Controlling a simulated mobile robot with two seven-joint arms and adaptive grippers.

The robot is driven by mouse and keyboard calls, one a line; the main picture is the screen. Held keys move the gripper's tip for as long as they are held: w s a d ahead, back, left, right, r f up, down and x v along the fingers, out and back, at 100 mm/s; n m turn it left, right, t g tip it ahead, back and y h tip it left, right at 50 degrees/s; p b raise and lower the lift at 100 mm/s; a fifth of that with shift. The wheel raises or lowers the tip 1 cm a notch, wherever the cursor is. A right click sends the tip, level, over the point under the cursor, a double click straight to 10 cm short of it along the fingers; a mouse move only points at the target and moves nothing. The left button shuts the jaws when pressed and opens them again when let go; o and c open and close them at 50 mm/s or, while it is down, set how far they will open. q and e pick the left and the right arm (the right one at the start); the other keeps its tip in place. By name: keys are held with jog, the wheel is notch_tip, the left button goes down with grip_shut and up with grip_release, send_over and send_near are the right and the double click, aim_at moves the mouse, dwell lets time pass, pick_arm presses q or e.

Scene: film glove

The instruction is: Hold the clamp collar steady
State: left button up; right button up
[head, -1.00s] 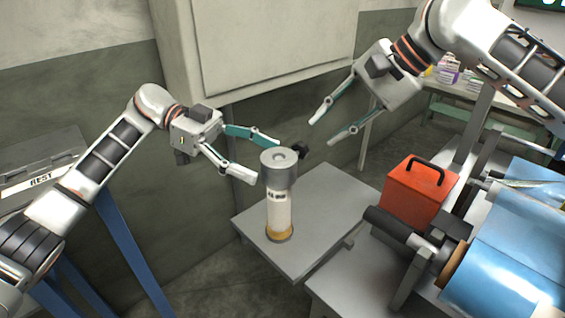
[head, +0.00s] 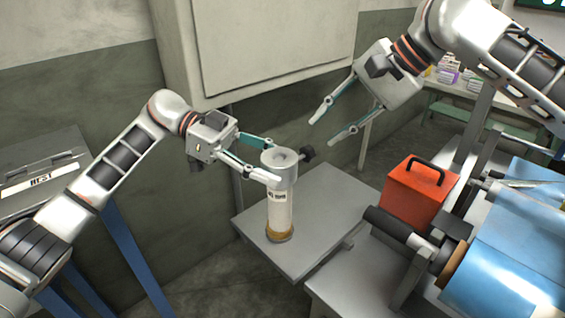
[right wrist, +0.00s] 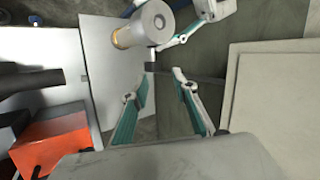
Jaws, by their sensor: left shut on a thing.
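The grey clamp collar (head: 281,170) sits around the top of an upright white cylinder (head: 279,210) with a tan band at its base. A black knob (head: 307,154) sticks out from the collar's right side. My left gripper (head: 278,163) is shut on the collar from the left, one finger in front and the other partly hidden behind it. My right gripper (head: 322,128) is open and empty, above and to the right of the knob. In the right wrist view the collar (right wrist: 154,20) is at the top, beyond the open fingers (right wrist: 162,85).
The cylinder stands on a grey table (head: 325,205). A red box (head: 418,192) with a black handle stands to the right, beside a black roller (head: 400,226) and blue sheeting (head: 515,225). A pale cabinet (head: 275,45) hangs on the wall behind. A grey box labelled REST (head: 40,170) is at left.

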jog(key=shift+o, duration=1.2)
jog(key=shift+w, duration=0.1)
jog(key=w+d+r+n+t, duration=0.2)
jog(key=w+d+n+t, duration=0.2)
jog(key=w+n, duration=0.25)
jog(key=w+d+r+n+t, duration=0.25)
jog(key=w+n+t, duration=0.2)
jog(key=w, duration=0.25)
jog(key=d+r+n+t+y, duration=0.25)
jog(key=r+n+t, duration=0.35)
jog(key=n, duration=1.1)
jog(key=s+a+n+g+y, duration=0.3)
jog(key=s+n+g+y, duration=0.45)
jog(key=n, duration=1.55)
jog(key=n+g+h, duration=0.4)
jog(key=n, duration=1.7)
send_near(314, 155)
jog(key=x, duration=1.2)
jog(key=shift+a, duration=0.1)
